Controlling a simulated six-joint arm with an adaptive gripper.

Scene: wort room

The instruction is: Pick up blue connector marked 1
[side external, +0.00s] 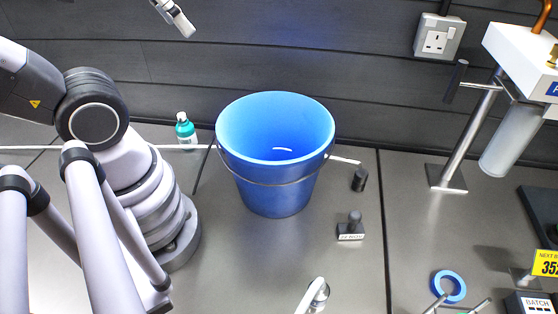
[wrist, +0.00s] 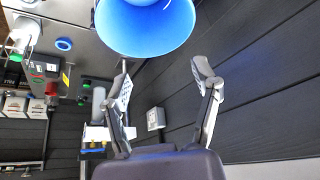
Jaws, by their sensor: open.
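I cannot make out a blue connector marked 1 in either view.
A blue ring (side external: 462,289) lies at lower right, below a metal stand (side external: 462,140). A dark slatted wall (side external: 300,55) closes the back.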

